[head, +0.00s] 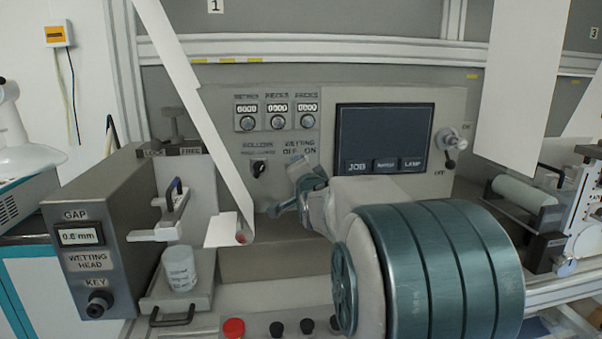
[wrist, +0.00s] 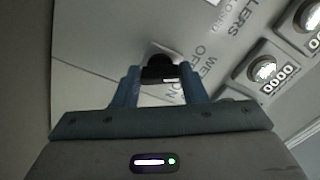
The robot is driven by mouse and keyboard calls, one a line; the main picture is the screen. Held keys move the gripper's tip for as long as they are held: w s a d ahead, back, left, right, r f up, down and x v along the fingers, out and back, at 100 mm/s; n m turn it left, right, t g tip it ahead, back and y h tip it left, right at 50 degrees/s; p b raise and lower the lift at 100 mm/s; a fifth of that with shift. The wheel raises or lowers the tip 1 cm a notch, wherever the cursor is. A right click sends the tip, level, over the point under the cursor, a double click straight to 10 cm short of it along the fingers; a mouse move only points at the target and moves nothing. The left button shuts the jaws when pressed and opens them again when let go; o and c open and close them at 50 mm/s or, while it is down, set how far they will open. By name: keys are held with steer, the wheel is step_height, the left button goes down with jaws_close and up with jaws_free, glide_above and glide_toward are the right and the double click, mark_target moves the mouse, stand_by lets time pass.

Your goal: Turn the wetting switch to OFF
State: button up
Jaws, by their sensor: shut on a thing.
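The wetting switch shows in the wrist view as a black knob (wrist: 162,68) between my fingers, beside the lettering for OFF and ON. My gripper (wrist: 160,86) is shut on this knob, with one blue finger on each side. In the head view my gripper (head: 299,166) reaches the panel just under the WETTING OFF ON label (head: 300,148) and hides the switch. I cannot tell which way the knob points.
The rollers switch (head: 259,168) sits just left of my gripper, with several counters (head: 277,115) above. A screen (head: 384,138) is to the right. A white paper web (head: 205,120) runs down at the left. A red button (head: 233,328) is below.

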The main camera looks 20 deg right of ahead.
steer(key=o, duration=1)
steer(key=v, duration=1.3)
steer(key=shift+s+b, duration=0.4)
steer(key=shift+b, duration=0.05)
steer(key=shift+a, duration=0.1)
